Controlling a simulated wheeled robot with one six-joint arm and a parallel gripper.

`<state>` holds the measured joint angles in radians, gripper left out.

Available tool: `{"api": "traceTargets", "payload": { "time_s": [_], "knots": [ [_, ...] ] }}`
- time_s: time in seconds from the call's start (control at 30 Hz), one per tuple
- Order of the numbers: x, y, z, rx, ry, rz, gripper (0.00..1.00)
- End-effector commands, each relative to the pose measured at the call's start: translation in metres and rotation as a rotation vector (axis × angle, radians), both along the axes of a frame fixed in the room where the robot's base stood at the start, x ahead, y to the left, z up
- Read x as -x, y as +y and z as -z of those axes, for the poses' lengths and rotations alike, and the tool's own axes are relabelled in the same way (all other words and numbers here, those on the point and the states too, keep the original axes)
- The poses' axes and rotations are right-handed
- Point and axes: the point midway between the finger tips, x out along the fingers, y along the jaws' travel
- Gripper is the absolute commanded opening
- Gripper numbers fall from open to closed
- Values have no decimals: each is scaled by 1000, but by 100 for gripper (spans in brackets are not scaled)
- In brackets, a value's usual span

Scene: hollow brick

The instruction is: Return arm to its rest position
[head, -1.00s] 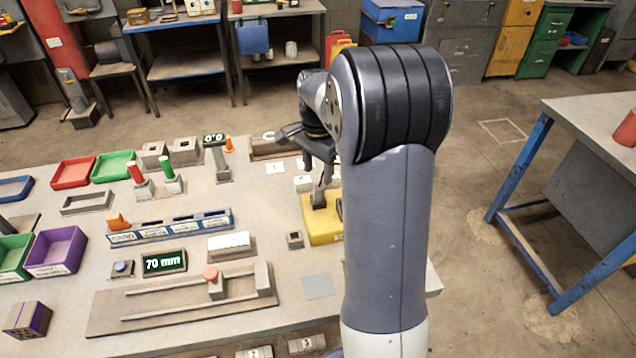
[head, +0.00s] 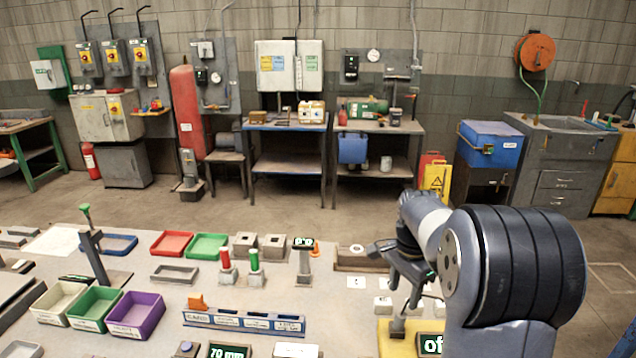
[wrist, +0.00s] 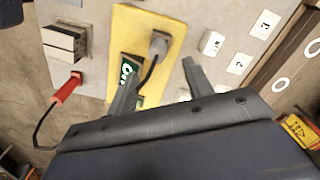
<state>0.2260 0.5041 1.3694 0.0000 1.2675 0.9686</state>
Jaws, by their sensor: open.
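My gripper (head: 397,282) is at the right of the workbench in the head view, above the yellow block with a small display. Its two fingers (wrist: 160,86) are spread apart in the wrist view, with nothing held between them. The yellow base (wrist: 136,24) with a grey post and a dark cable lies below the fingers. The cable passes behind the left finger. My arm hides the right part of the bench in the head view.
White numbered cards (wrist: 238,63) lie beside the yellow base. A red plug (wrist: 68,88) with a black cable sits by a grey block. Red (head: 171,244), green (head: 208,246) and purple (head: 135,315) trays stand on the bench. Open floor (head: 330,194) lies behind it.

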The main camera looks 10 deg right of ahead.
Motion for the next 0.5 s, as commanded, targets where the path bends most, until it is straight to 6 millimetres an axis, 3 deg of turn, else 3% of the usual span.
{"api": "traceTargets", "payload": {
  "time_s": [0.3, 0.5],
  "knots": [
    [1, 0, 59, -1, 5, 0, 49],
    [0, 0, 81, -1, 1, 0, 49]
  ]
}}
